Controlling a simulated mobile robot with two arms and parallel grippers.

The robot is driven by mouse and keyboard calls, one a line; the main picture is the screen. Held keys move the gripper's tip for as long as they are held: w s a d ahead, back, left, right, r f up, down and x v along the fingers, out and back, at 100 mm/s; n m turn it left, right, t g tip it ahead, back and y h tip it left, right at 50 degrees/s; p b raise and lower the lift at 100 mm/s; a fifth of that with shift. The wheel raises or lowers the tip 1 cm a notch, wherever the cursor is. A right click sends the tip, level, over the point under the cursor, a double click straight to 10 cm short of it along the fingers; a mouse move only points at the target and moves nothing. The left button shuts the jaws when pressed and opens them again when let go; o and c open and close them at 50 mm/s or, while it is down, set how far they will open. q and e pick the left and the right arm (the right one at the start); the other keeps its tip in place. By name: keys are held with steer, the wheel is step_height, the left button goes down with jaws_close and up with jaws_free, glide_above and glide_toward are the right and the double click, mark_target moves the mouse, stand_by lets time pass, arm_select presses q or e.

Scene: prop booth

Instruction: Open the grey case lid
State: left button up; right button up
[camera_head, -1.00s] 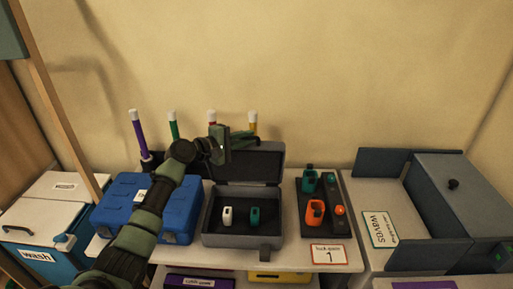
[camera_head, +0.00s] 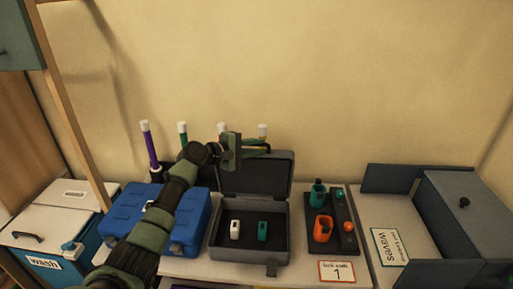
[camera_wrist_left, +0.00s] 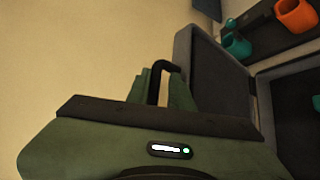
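The grey case (camera_head: 218,256) stands on the table with its lid (camera_head: 286,183) raised roughly upright at the back. Inside its dark tray lie a white piece (camera_head: 235,229) and a teal piece (camera_head: 262,232). My left gripper (camera_head: 252,146) is at the lid's upper left edge. In the left wrist view, its green fingers (camera_wrist_left: 163,90) sit closely on both sides of a black handle (camera_wrist_left: 157,70) beside the lid (camera_wrist_left: 215,75). They appear shut on it; the fingertips' contact is partly hidden. My right gripper is not in view.
A blue case (camera_head: 190,225) stands left of the grey case, under my left arm. Several white-topped sticks, including a purple one (camera_head: 150,148), stand behind. A dark rack (camera_head: 344,208) with orange and teal holders is close on the right. Bare wall lies behind.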

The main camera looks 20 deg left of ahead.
arm_select(q)
steer(key=b+v, duration=0.2)
steer(key=v, duration=0.5)
steer(key=shift+s, duration=0.35)
steer(key=shift+a, duration=0.15)
